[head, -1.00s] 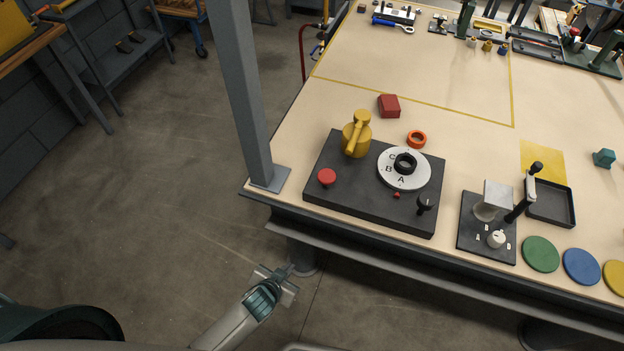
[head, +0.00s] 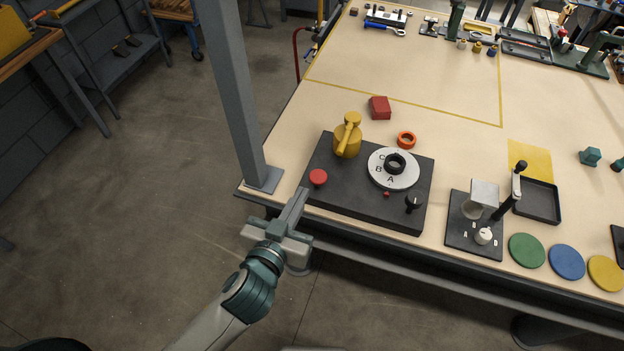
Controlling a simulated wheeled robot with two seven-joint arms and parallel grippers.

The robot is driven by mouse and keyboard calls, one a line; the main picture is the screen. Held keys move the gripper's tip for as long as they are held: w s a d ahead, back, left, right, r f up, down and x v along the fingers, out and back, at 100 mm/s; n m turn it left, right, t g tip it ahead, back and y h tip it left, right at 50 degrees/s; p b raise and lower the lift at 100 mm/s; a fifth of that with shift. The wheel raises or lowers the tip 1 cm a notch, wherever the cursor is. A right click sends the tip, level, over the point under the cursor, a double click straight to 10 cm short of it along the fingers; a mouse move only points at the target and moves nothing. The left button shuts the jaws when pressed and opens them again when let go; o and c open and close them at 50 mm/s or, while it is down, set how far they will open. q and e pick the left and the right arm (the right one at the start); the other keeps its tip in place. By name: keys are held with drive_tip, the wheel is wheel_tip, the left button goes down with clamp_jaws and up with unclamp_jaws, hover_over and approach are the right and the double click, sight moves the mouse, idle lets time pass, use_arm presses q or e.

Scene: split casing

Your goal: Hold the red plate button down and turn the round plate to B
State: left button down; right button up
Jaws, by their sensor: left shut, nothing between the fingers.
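The round white plate (head: 407,180) lies on a dark grey base (head: 340,205) near the table's front left edge. It has a black ring knob (head: 394,163) in its middle. Letters A, B and C show on it; A is nearest the small red button (head: 386,195) on the base in front of the plate. A larger red mushroom button (head: 318,177) stands at the base's left front. My left gripper (head: 300,198) is shut and empty, in front of the table edge, left of and nearer than the large red button. My right gripper is out of view.
A yellow lever knob (head: 347,138) and a black knob (head: 413,203) stand on the same base. A grey post (head: 238,90) rises left of it. A second panel with a black-handled lever (head: 515,190) stands to the right. An orange ring (head: 406,139) and red block (head: 380,108) lie behind.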

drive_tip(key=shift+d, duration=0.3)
use_arm(q)
drive_tip(key=shift+w, duration=0.1)
drive_tip(key=p, duration=0.3)
hover_over(318, 181)
drive_tip(key=s+a, duration=0.1)
drive_tip(key=s, duration=0.1)
wheel_tip(318, 181, down, 2)
drive_tip(key=shift+w+f+p, duration=0.25)
drive_tip(key=shift+f+p, duration=0.2)
drive_tip(key=shift+f, duration=1.75)
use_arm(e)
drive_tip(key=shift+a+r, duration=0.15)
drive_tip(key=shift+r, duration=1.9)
